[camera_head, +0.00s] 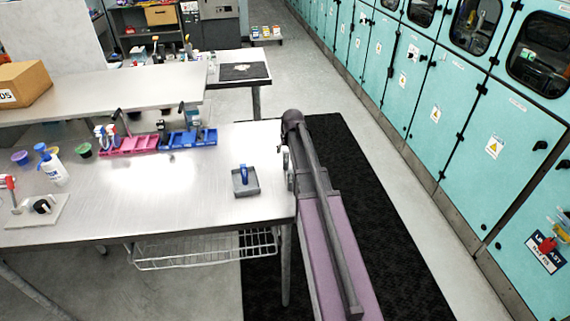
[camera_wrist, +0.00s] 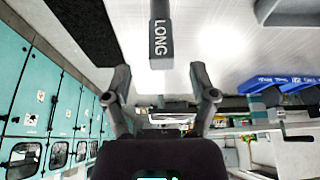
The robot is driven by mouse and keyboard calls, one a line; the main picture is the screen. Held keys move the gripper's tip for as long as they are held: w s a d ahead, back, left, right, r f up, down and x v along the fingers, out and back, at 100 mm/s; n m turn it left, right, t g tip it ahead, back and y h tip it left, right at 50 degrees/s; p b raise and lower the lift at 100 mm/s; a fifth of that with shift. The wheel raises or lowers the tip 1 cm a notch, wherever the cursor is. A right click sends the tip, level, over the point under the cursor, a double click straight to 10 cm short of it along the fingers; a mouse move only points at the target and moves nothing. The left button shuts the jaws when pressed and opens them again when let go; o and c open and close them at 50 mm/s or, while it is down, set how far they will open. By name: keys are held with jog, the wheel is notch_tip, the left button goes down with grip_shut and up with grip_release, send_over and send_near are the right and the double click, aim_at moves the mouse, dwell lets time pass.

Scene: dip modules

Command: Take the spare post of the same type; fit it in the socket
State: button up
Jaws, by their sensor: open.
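In the head view a square grey tray (camera_head: 248,190) lies near the right end of the steel table, with a small blue upright piece (camera_head: 243,173) on it. In the wrist view a grey bar-shaped piece marked LONG (camera_wrist: 161,40) comes down from the top edge. My gripper (camera_wrist: 161,78) is spread on either side and holds nothing; I cannot tell how far off the bar is. In the head view my gripper is mostly hidden behind the arm at the table's right edge. I cannot make out the socket.
A pink bin (camera_head: 130,146) and a blue bin (camera_head: 188,138) with upright parts stand at the table's back. Cups, a bottle (camera_head: 53,168) and a clamp fixture (camera_head: 36,208) are at the left. The table middle is clear. Teal cabinets (camera_head: 480,125) line the right.

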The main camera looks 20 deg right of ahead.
aim_at(285, 156)
jog(key=shift+b+x, duration=2.4)
jog(key=shift+x, duration=0.2)
jog(key=shift+s+a, duration=0.1)
jog(key=shift+s, duration=0.05)
grip_shut()
